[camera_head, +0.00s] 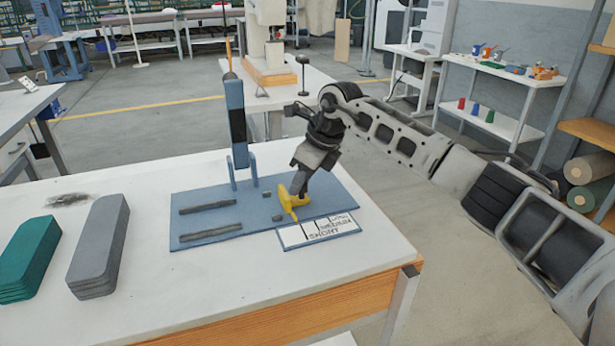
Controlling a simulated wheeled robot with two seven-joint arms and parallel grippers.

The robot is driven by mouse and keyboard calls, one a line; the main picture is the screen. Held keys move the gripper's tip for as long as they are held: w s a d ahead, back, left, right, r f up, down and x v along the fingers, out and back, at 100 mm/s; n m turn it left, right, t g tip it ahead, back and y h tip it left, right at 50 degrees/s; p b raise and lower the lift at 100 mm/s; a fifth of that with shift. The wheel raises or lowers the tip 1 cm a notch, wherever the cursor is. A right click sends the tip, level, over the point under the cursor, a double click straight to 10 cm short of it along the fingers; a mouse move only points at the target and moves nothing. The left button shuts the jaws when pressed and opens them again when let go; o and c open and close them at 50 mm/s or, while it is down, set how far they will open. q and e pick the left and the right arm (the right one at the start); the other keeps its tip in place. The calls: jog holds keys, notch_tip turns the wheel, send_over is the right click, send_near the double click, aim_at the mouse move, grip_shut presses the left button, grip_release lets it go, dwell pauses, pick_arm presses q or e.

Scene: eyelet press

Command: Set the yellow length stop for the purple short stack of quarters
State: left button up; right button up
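The yellow length stop (288,204) sits at the right front of the blue press base (215,219), beside a white label strip (318,230) with marked fields. The strip's lettering is upside down and too small to read surely. My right gripper (299,187) reaches down from the upper right, its tips at the stop's top. The tips are small and partly merged with the stop, so I cannot tell whether they grip it. My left gripper is not in view. No purple stack of quarters shows; a green stack (26,257) and a grey stack (99,245) lie at the left.
The blue upright press (237,125) with its lever stands at the back of the base. Two dark rails (209,232) lie on the base left of the stop. The white table (200,297) is bare at the front. Its right edge lies just beyond the base.

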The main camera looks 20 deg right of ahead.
jog(key=shift+a, duration=0.15)
jog(key=shift+r, duration=0.25)
jog(key=v, duration=1.5)
jog(key=shift+r, duration=0.25)
jog(key=shift+s, duration=0.15)
jog(key=shift+s+f, duration=0.1)
